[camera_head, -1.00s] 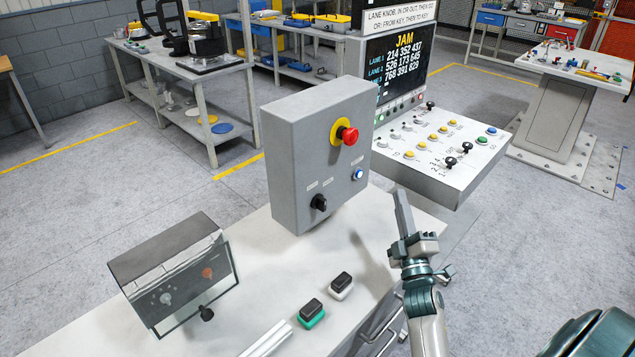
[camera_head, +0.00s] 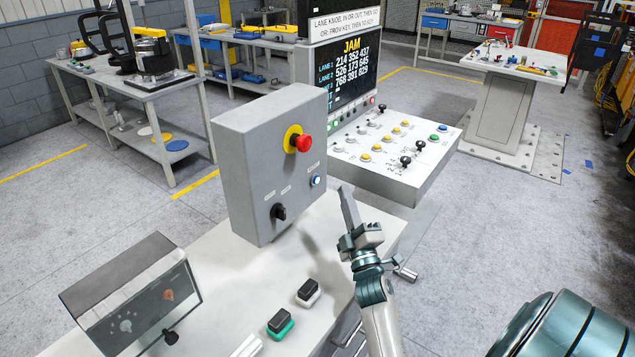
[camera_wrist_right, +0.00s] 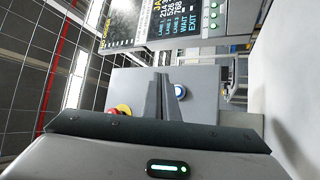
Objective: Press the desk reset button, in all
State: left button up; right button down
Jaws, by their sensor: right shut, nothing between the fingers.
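A grey control box (camera_head: 262,170) stands on the white desk. Its front has a blue-white lit push button (camera_head: 316,181), whose label is too small to read. The button also shows in the right wrist view (camera_wrist_right: 180,91), just right of the fingers. My right gripper (camera_head: 345,197) is shut and empty, a little to the right of the button in the head view and apart from it. Its closed fingers (camera_wrist_right: 164,95) point toward the box face in the wrist view. My left gripper is not in view.
The same box carries a red emergency knob (camera_head: 302,143) on a yellow ring and a black rotary switch (camera_head: 279,212). Black-topped blocks (camera_head: 309,290) and a clear-fronted case (camera_head: 140,295) sit on the desk. Behind is a sloped console (camera_head: 395,155) with a JAM screen (camera_head: 350,72).

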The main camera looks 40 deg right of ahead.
aim_at(316, 180)
jog(key=shift+w+a+b, duration=0.2)
jog(key=shift+w, duration=0.55)
jog(key=shift+w+a+b, duration=0.15)
jog(key=shift+w+a, duration=0.1)
jog(key=shift+w, duration=0.55)
jog(key=shift+w+a+b, duration=0.2)
jog(key=shift+w, duration=0.55)
jog(key=shift+w, duration=0.1)
jog(key=shift+w+a, duration=0.15)
jog(key=shift+w, duration=0.15)
jog(key=shift+w+a+b, duration=0.1)
jog(key=shift+w+b, duration=0.25)
jog(key=shift+w, duration=0.1)
dwell(1.2)
jog(key=shift+s, duration=0.1)
dwell(0.3)
jog(key=shift+s+d, duration=0.2)
jog(key=shift+s, duration=0.55)
jog(key=shift+p, duration=0.3)
